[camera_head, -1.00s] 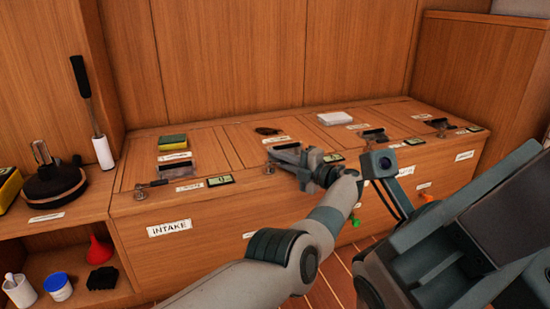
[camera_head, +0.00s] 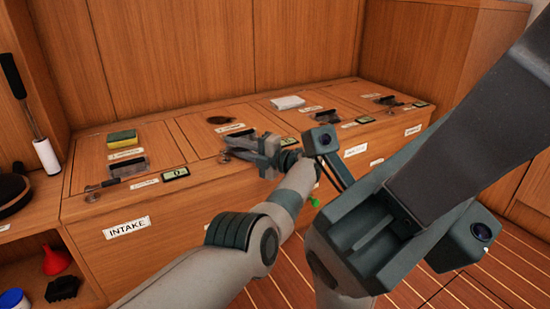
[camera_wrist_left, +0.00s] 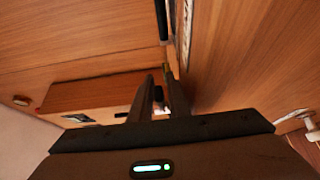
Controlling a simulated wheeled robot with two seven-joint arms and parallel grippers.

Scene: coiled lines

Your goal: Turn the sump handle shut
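My left gripper (camera_head: 238,152) reaches in from the right over the bench top, its fingers pointing left. Its fingertips are close to a small metal handle (camera_head: 225,156) at the front edge, beside a dark block; touching or apart, I cannot tell. In the left wrist view the two fingers (camera_wrist_left: 160,82) stand a narrow gap apart, with a small yellowish piece at the tips that I cannot identify. I cannot read which label says sump. Another small handle (camera_head: 92,192) lies above the INTAKE label (camera_head: 127,228). My right arm fills the right side; its fingers do not show.
The bench (camera_head: 90,205) carries a yellow-green sponge (camera_head: 122,138), small displays (camera_head: 175,173) and a white pad (camera_head: 288,102). A green knob (camera_head: 315,202) is on its front. A red funnel (camera_head: 56,262) stands on the lower left shelf. Striped floor is clear at right.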

